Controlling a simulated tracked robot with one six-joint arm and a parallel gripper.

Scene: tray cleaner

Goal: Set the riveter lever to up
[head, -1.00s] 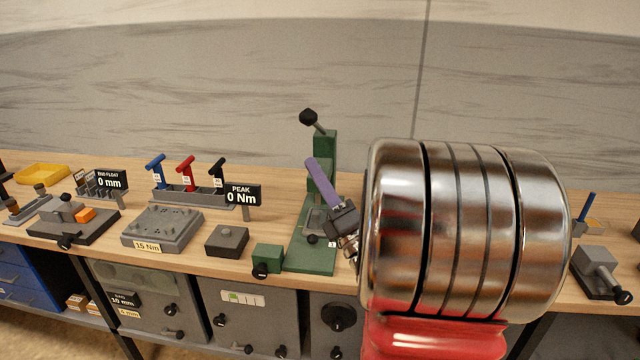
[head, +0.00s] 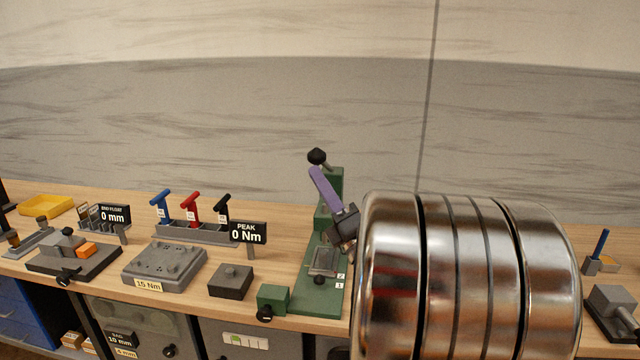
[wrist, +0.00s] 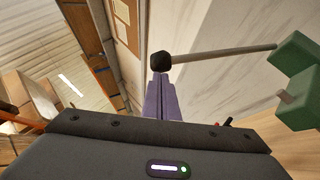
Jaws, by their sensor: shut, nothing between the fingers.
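The riveter (head: 327,219) is a green upright press on a green base on the bench. Its lever is a grey rod with a black knob (head: 317,156), slanting up and left from the column top. In the wrist view the rod (wrist: 220,53) runs from the green column at right to the knob at the middle. My gripper (head: 315,172) has purple fingers, shut and empty, with tips right below the knob. In the wrist view the fingertips (wrist: 161,76) are just under the knob; I cannot tell whether they touch it. My arm hides the area right of the riveter.
Left of the riveter stand a dark grey block (head: 230,281), a grey 15 Nm plate (head: 164,267), a rack of blue, red and black T-handles (head: 192,231) and a PEAK 0 Nm sign (head: 248,233). The space above the bench is clear up to the wall.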

